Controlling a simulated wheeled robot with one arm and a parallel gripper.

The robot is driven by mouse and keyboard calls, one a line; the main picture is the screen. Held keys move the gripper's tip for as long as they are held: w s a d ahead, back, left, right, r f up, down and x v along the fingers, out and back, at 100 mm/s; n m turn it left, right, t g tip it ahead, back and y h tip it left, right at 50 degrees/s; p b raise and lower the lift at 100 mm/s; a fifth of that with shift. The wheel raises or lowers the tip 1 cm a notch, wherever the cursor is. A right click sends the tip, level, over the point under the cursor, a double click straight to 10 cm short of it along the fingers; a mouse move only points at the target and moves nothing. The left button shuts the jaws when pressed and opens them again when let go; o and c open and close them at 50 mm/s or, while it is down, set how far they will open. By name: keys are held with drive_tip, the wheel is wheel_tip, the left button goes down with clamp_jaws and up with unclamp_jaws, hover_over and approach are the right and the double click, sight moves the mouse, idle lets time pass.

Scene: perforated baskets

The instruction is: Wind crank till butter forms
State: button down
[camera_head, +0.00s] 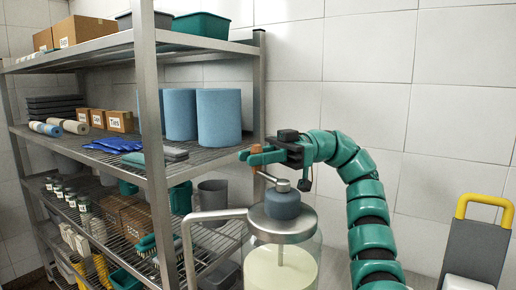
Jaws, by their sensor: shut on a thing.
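A glass churn jar (308,268) stands at the lower middle, its bottom cut off by the frame. It holds a pale yellow content (270,272); I cannot tell whether it is liquid or solid. A metal lid (270,226) with a grey-blue hub (282,205) sits on top. The metal crank arm (266,177) rises left from the hub to a brown wooden handle (256,146). My green gripper (258,157) is shut on the crank handle, above and left of the hub. The fingers hide part of the handle.
A metal wire shelf (158,160) with boxes, blue rolls and jars stands close on the left. A grey metal bar (190,262) is at the churn's left side. A yellow-handled grey object (474,245) stands at lower right. A white tiled wall is behind.

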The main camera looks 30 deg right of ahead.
idle(0.4)
drive_tip(key=c, duration=1.3)
unclamp_jaws()
drive_tip(key=shift+o, duration=0.2)
drive_tip(key=shift+r, duration=1.6)
drive_tip(key=s+a+r+b, duration=0.2)
drive_tip(key=s+a+r, duration=0.4)
drive_tip(key=s+r, duration=0.3)
drive_tip(key=s, duration=0.3)
drive_tip(key=shift+s+r+b, duration=0.35)
drive_tip(key=shift+r, duration=0.05)
